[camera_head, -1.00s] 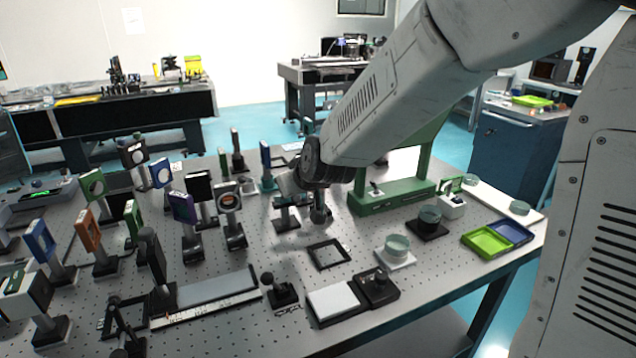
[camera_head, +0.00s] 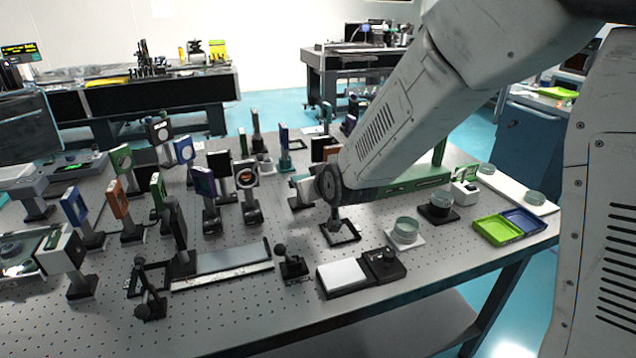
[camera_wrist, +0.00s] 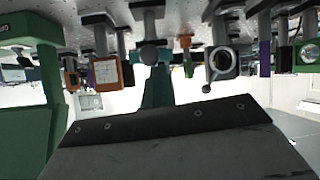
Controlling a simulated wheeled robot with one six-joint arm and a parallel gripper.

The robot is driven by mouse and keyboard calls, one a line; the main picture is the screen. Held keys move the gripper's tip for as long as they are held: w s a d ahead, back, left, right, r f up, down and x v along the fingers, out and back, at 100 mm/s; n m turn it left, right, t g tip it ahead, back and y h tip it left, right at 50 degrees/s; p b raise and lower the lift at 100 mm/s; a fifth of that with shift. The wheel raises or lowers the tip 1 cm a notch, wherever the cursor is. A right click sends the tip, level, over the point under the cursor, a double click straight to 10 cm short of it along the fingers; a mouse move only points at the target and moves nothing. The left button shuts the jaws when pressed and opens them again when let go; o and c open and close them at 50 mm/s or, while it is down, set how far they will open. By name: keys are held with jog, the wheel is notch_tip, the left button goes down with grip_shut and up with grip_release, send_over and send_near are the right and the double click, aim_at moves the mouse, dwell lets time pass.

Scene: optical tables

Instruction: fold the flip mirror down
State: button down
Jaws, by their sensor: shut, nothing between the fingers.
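I cannot tell for sure which mount is the flip mirror. A dark square mount with a round optic (camera_head: 246,176) stands upright on a post, left of my gripper. A pale plate on a post (camera_head: 303,190) stands close to my wrist, partly hidden by it. My gripper (camera_head: 335,224) points down over a flat black square frame (camera_head: 352,238) and is shut and empty. I cannot tell if it touches the frame. In the wrist view, which is upside down, a ringed mount with a small knob (camera_wrist: 221,66) hangs from the tabletop; no fingertips show there.
Several post-mounted optics crowd the left and middle of the perforated table (camera_head: 235,315). A black lever stand (camera_head: 292,264), a white pad (camera_head: 342,274) and a glass dish (camera_head: 405,230) lie near the front. Green and blue trays (camera_head: 497,230) sit right. A green frame (camera_wrist: 32,100) stands left in the wrist view.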

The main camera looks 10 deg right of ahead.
jog(key=shift+s+d+f, duration=0.2)
jog(key=shift+f, duration=0.3)
jog(key=shift+s+d+f, duration=0.2)
jog(key=shift+s+f, duration=0.05)
jog(key=shift+f, duration=0.2)
jog(key=shift+s+d+f, duration=0.2)
jog(key=shift+f, duration=0.3)
notch_tip(320, 180, up, 6)
jog(key=a, duration=0.1)
jog(key=s+d+f, duration=0.1)
jog(key=s+f, duration=0.3)
jog(key=s, duration=0.4)
jog(key=shift+d+f, duration=0.2)
jog(key=shift+d, duration=0.15)
jog(key=shift+s, duration=0.1)
